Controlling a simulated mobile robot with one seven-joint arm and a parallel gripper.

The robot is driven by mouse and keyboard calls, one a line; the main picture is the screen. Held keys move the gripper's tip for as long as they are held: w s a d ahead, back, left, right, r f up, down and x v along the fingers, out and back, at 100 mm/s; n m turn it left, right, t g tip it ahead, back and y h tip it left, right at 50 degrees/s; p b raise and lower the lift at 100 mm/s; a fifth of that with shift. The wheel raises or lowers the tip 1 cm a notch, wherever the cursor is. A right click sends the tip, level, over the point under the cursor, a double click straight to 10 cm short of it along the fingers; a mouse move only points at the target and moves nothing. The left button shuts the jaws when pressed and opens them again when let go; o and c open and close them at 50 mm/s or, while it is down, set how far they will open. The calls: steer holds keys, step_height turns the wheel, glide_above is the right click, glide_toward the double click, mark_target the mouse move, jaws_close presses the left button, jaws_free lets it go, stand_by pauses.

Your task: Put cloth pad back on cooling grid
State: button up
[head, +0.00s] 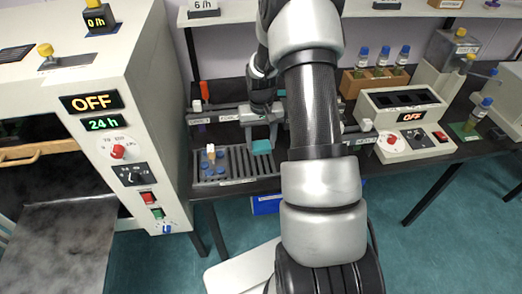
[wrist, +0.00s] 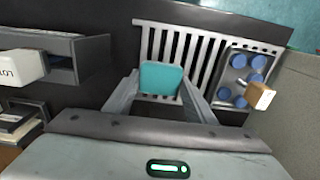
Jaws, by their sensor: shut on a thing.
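The teal cloth pad (wrist: 162,78) is between the two fingertips of my gripper (wrist: 161,88), which is shut on it. In the head view the pad (head: 261,146) shows as a small teal patch below my gripper (head: 262,128). The cooling grid (wrist: 207,44) is a rack of pale parallel bars under and beyond the pad. The grid (head: 234,166) also shows on the dark bench in the head view. The pad is over the near edge of the grid; I cannot tell whether it touches the bars.
A tray of blue round pieces (wrist: 239,61) with a wooden-handled tool (wrist: 262,96) stands at the grid's right in the wrist view. An open drawer (wrist: 90,56) is at the left. A large OFF-labelled machine (head: 125,110) stands left of the bench, a smaller one (head: 405,125) on the right.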

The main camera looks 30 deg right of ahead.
mark_target(261, 144)
steer(key=shift+f, duration=1.85)
steer(key=shift+f, duration=0.1)
steer(key=shift+f, duration=0.15)
steer(key=o, duration=0.9)
steer(key=shift+o, duration=0.2)
steer(key=shift+r, duration=0.2)
